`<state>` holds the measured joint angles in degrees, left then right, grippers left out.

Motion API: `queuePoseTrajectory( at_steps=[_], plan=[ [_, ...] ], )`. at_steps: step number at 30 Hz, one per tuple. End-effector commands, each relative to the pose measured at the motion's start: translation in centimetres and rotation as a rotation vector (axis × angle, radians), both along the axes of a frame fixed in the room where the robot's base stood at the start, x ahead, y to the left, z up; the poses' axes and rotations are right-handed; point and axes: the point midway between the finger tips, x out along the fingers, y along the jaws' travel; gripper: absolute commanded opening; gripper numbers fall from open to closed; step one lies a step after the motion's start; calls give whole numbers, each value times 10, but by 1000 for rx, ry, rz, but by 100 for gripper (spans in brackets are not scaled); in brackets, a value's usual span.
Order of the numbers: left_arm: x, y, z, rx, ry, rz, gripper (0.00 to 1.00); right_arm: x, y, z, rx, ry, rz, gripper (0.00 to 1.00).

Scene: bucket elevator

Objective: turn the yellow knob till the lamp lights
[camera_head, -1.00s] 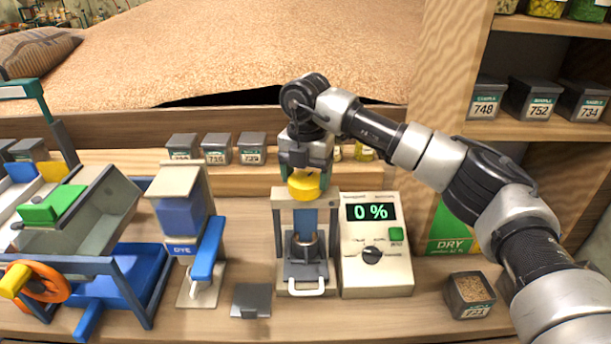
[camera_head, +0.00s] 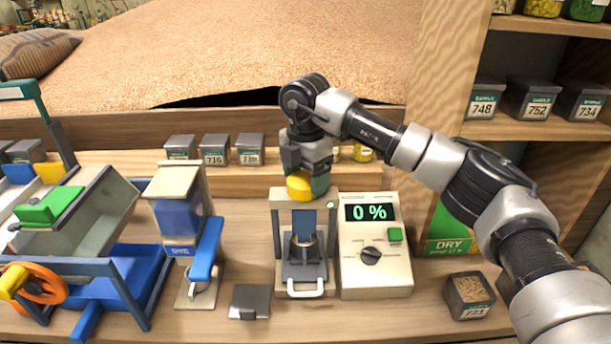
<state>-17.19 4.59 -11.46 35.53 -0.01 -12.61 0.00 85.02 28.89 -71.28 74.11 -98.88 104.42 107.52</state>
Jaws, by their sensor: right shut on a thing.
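The yellow knob (camera_head: 298,187) sits on top of the grey press-like device (camera_head: 277,218) at the centre of the bench. My right gripper (camera_head: 309,178) comes down from above and is shut on the knob. Its fingers hide part of the knob. A small lamp (camera_head: 330,205) at the device's top right corner glows green. My left gripper is not in view.
A white meter (camera_head: 376,277) reading 0 % stands just right of the device. A blue-handled dye unit (camera_head: 207,250) stands to the left. A small grey plate (camera_head: 250,301) lies in front, and a grain box (camera_head: 469,296) sits at right.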

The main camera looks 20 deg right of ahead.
Motion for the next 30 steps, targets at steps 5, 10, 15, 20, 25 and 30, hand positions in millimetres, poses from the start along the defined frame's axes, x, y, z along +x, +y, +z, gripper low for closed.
queuePoseTrajectory(
  at_steps=[5, 10, 15, 20, 25, 30],
  plan=[
    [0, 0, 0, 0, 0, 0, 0, 1, -1, 3, 0, -7, -3, 48],
    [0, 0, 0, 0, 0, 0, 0, 1, -1, 2, 0, -5, -2, 85],
    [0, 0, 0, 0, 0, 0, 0, 1, 0, 1, 0, -3, 0, 97],
    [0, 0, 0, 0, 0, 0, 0, 0, 0, 1, 0, -2, 1, 97],
    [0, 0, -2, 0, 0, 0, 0, 1, 0, 14, 1, -4, 1, 97],
    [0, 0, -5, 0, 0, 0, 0, 1, 0, 47, 1, -6, 0, 97]
  ],
)
